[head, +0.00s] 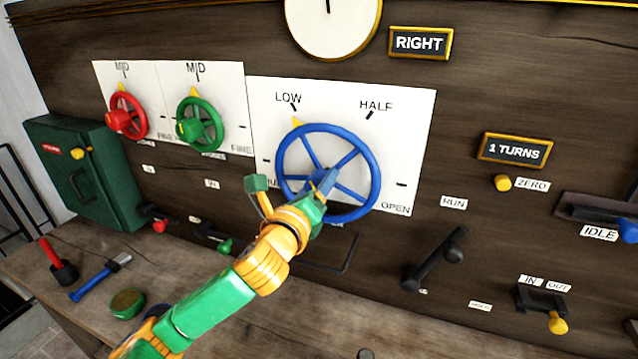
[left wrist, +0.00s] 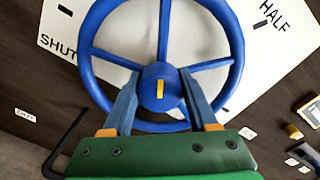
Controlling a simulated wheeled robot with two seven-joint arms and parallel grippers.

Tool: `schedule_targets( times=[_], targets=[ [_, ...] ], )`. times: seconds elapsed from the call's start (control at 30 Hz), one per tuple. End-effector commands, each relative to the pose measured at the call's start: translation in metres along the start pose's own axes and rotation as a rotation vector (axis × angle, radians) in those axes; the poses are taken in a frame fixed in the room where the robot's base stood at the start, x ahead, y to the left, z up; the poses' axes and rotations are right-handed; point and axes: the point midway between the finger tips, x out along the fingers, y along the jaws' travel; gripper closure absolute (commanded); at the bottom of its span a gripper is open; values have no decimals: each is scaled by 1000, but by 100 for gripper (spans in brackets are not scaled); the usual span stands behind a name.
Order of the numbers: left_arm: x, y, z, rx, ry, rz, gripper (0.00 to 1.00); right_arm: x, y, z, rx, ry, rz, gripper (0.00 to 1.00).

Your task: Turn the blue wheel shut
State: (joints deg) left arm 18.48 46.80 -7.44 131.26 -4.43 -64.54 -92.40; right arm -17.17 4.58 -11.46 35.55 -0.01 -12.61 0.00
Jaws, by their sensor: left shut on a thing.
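The blue wheel (head: 371,160) is mounted on a white plate marked LOW, HALF and OPEN, with a label partly hidden at its left. A yellow pointer (head: 297,121) stands at the wheel's upper left rim, just below and near the LOW mark. My left gripper (head: 326,184) reaches the hub from below. In the left wrist view, the wheel (left wrist: 233,45) fills the top and the SHUT label shows at its left. The left gripper's fingers (left wrist: 160,88) are on either side of the blue hub, shut on it. My right gripper is not in view.
A red wheel (head: 140,106) and a green wheel (head: 213,117) sit left of the blue one. A black lever (head: 432,262) is below right, under RUN. A bench (head: 75,325) with a blue-handled tool (head: 92,283) lies below. A green box (head: 95,180) is at left.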

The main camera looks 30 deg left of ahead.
Motion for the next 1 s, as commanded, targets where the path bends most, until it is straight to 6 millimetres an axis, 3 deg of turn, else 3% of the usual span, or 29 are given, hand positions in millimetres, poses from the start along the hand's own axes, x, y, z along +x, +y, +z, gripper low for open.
schedule_targets(
  times=[0.37,1.0],
  targets=[
    [0,0,-1,-92,6,4,96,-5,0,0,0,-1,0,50],
    [0,1,-2,-664,16,14,96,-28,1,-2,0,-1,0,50]
  ],
)
